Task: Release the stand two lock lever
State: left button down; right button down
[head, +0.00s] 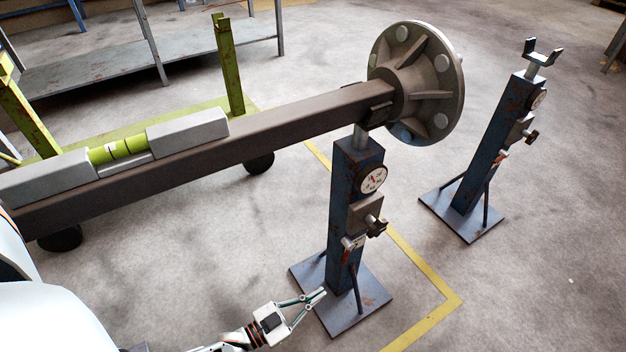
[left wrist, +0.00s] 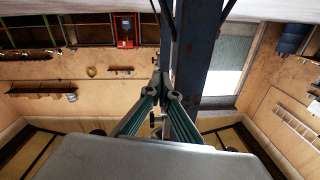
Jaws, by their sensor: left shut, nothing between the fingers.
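A blue stand (head: 349,205) holds the end of the axle beam (head: 270,124). It carries a round gauge (head: 373,180), a black knob (head: 377,226) and a small lever with a red part (head: 353,243). A second blue stand (head: 487,145), farther right, has a similar lever (head: 502,157) and a forked top holding nothing. I cannot tell which is stand two. My left gripper (head: 321,293) is shut and empty, low by the nearer stand's base, below its lever. In the left wrist view the closed fingertips (left wrist: 160,80) appear beside a blue post (left wrist: 196,60). My right gripper is out of view.
A round ribbed hub (head: 415,83) is at the axle's end. The nearer stand's base plate (head: 365,305) is on the floor. Open floor lies between the stands; a grey bench (head: 95,72) is behind.

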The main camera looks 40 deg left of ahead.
pick_arm(q)
jog(key=shift+s+a+f, duration=0.1)
jog(key=shift+s+f, duration=0.15)
jog(key=shift+f, duration=0.35)
jog(key=shift+s+f, duration=0.25)
jog(key=shift+f, duration=0.3)
